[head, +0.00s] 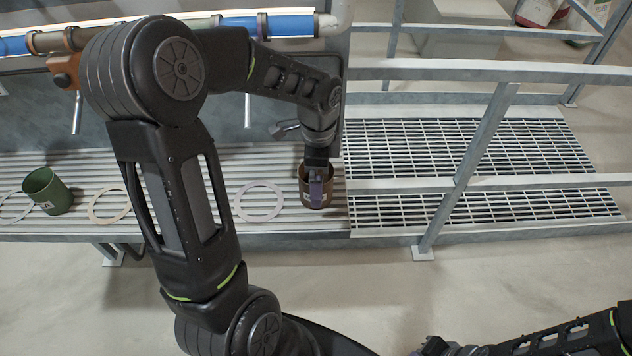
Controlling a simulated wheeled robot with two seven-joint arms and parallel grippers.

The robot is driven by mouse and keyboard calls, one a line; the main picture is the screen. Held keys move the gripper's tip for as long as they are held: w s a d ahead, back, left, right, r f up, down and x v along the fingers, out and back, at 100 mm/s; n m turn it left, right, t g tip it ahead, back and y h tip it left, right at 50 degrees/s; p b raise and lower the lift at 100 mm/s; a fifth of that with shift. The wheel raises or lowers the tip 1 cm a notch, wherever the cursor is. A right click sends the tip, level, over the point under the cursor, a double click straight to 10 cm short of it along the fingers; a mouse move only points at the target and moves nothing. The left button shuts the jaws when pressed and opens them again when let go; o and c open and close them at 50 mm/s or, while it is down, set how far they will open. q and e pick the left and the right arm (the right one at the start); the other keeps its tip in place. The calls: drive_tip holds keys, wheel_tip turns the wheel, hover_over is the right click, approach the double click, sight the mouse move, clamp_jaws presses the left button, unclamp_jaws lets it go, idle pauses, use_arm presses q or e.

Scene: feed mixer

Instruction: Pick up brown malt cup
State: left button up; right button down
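The brown malt cup (329,194) stands upright on the slatted bench, near its right end, with a pale label partly showing low on its front. My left gripper (317,188) points down at the cup, with a finger in front of the cup's near side. Its other finger is hidden, so I cannot tell whether it is shut on the wall. My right gripper (438,346) is at the bottom edge, far from the cup and partly cut off.
A green cup (47,190) stands on the bench (215,228) at the left, with flat rings (259,219) along the slats. Grey railings (480,140) and a grated platform (540,150) adjoin on the right. Blue pipes (290,25) run above the bench.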

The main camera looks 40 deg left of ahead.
use_arm(q)
wheel_tip(320, 180, down, 4)
drive_tip(key=shift+s+a+r, duration=0.1)
drive_tip(key=shift+c, duration=0.2)
idle(0.4)
drive_tip(key=c, duration=1.4)
drive_tip(key=shift+c, duration=0.2)
wheel_tip(320, 180, up, 10)
idle(0.4)
